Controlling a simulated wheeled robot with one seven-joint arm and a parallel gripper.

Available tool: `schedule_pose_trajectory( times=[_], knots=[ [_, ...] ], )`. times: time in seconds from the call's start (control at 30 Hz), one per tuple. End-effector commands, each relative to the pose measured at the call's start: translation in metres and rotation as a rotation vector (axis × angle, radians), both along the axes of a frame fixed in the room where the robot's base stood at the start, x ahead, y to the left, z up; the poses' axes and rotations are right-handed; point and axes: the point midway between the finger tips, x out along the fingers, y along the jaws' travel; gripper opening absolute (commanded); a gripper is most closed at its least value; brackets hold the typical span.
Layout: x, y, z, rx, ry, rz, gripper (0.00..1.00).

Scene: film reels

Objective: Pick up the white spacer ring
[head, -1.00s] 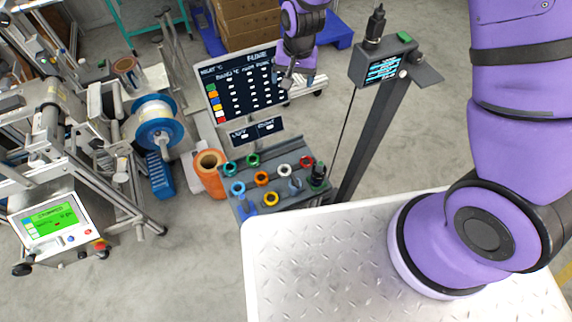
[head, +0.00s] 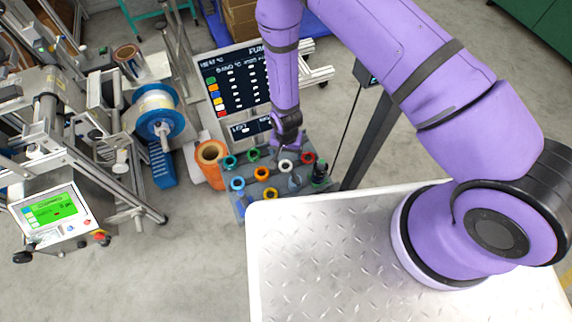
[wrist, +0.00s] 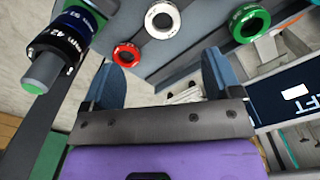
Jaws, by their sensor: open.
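The white spacer ring (head: 286,166) lies on the grey rack (head: 303,198) among several coloured rings in the head view. In the wrist view the white ring (wrist: 150,20) shows whole at the top, beyond the fingertips. My gripper (head: 286,146) hangs over the back of the rack, just behind the white ring in the head view. In the wrist view my gripper (wrist: 165,60) has its two blue fingers apart with nothing between them. The red ring (wrist: 127,54) is close to the left fingertip.
A green ring (wrist: 249,23) lies to the right in the wrist view. A post with dark rings (wrist: 57,47) stands at the left there. The board with coloured squares (head: 222,85) stands behind the rack. An orange roll (head: 210,155) stands left of the rack.

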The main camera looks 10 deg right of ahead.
Motion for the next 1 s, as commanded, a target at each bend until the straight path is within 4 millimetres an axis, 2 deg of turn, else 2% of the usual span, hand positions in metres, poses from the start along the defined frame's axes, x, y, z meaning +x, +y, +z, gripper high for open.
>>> schedule_pose_trajectory(
  times=[0.23, 0.53, 0.8, 1.0],
  knots=[
    [0.000, 0.000, -0.035, -0.001, 0.003, -0.001, 0.84],
    [0.001, 0.000, -0.054, -0.001, 0.001, 0.001, 0.84],
    [0.004, 0.002, -0.089, -0.001, 0.001, 0.001, 0.84],
    [0.004, 0.002, -0.100, 0.000, 0.000, 0.000, 0.84]
  ],
)
